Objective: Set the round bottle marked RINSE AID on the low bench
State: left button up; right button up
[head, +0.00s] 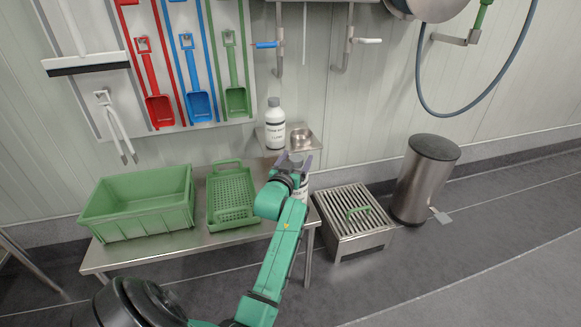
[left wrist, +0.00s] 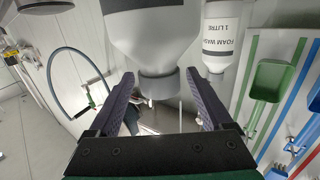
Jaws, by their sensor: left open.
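My left gripper (head: 294,163) is open at the right end of the steel bench (head: 240,236). A white bottle (head: 304,189) stands behind it, mostly hidden by the gripper and arm; its label cannot be read. In the left wrist view, the white round bottle (left wrist: 150,28) appears upside down, its grey cap (left wrist: 160,86) between the open fingers of the left gripper (left wrist: 165,100), with gaps at both sides. A second white bottle, FOAM WASH 1 LITRE (head: 275,126), stands on a small wall shelf (head: 313,146); it also shows in the left wrist view (left wrist: 221,38). My right gripper is not in view.
A green crate (head: 140,222) and a green perforated basket (head: 232,212) fill the left and middle of the bench. A steel cup (head: 301,139) sits on the shelf. A low slatted steel stand (head: 352,238) and a steel bin (head: 422,185) stand to the right.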

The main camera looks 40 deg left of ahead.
pick_arm(q)
jog(key=f+p+v, duration=0.1)
jog(key=p+v, duration=0.1)
jog(key=v, duration=0.7)
jog(key=s+d+f+m+g+h, duration=0.2)
jog(key=d+f+g, duration=0.15)
jog(key=f, duration=0.25)
jog(key=s+d+f+m+g+h, duration=0.1)
jog(key=s+d+f+g+h, duration=0.15)
jog(key=d+f, duration=0.25)
jog(key=s+d+f+m+g+h, duration=0.1)
jog(key=s+d+f+g, duration=0.3)
jog(key=s, duration=0.5)
jog(key=s+d+f+m+g+h, duration=0.1)
jog(key=s+d+f+g, duration=0.3)
jog(key=s, duration=0.5)
notch_tip(320, 180, down, 2)
jog(key=shift+d+f+m+h, duration=0.2)
jog(key=shift+d+m+h, duration=0.15)
jog(key=shift+d+m, duration=0.6)
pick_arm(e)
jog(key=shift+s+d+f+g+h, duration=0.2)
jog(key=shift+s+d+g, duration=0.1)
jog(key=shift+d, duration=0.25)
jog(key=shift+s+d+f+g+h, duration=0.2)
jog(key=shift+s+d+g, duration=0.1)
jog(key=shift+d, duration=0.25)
